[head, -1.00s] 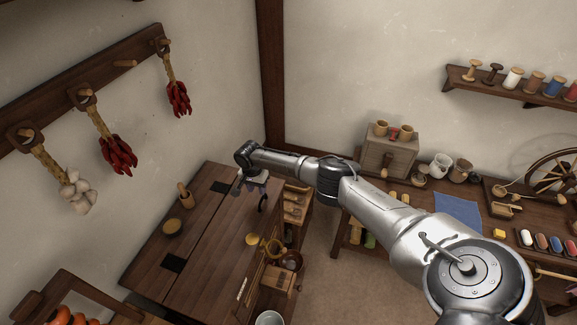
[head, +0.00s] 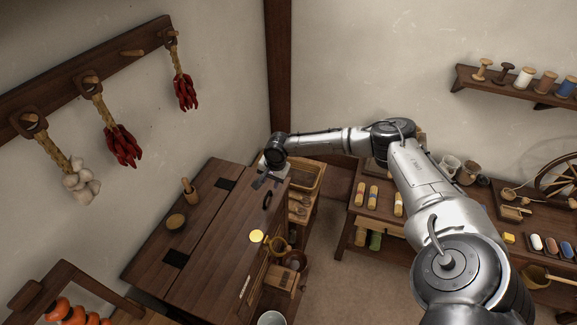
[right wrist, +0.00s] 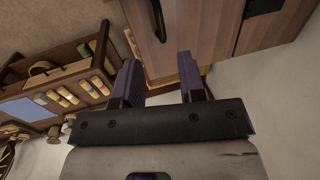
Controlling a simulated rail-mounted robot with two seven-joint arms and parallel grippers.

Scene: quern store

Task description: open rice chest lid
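The rice chest (head: 215,250) is a dark brown wooden chest at the left of the head view, with its lid (head: 232,222) lying flat and closed. A black handle (head: 267,199) stands near the lid's front edge; it seems to show in the right wrist view as a dark bar (right wrist: 159,20). My right gripper (head: 264,182) is over the far end of the chest, just beyond the handle and apart from it. In the right wrist view its two purple fingers (right wrist: 160,75) are spread with nothing between them. My left gripper is out of view.
A wooden pestle (head: 188,187) and a round tan item (head: 176,221) stand on the rear strip of the chest top. Baskets and bowls (head: 293,261) crowd the chest's right side. A workbench (head: 375,215) stands farther right.

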